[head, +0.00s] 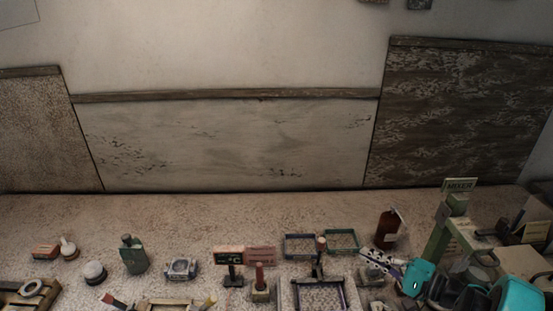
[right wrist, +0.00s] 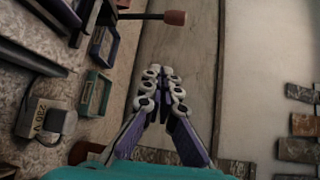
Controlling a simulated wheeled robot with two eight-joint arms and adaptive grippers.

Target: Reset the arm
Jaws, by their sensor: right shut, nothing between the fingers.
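My right gripper (head: 368,255) is at the lower right in the head view, with white and purple fingers pointing up and left and a teal arm behind it. In the right wrist view the fingers of the right gripper (right wrist: 162,85) come together at the tips, shut with nothing between them. It is above the right part of the bench and appears clear of the things there. My left gripper does not show.
The speckled bench (head: 210,220) holds a green bottle (head: 133,256), a white dome (head: 95,270), small trays (head: 341,240), a dark red bottle (head: 389,226) and a green stand marked MIXER (head: 445,230). The bench's back strip is clear before the panelled wall (head: 230,140).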

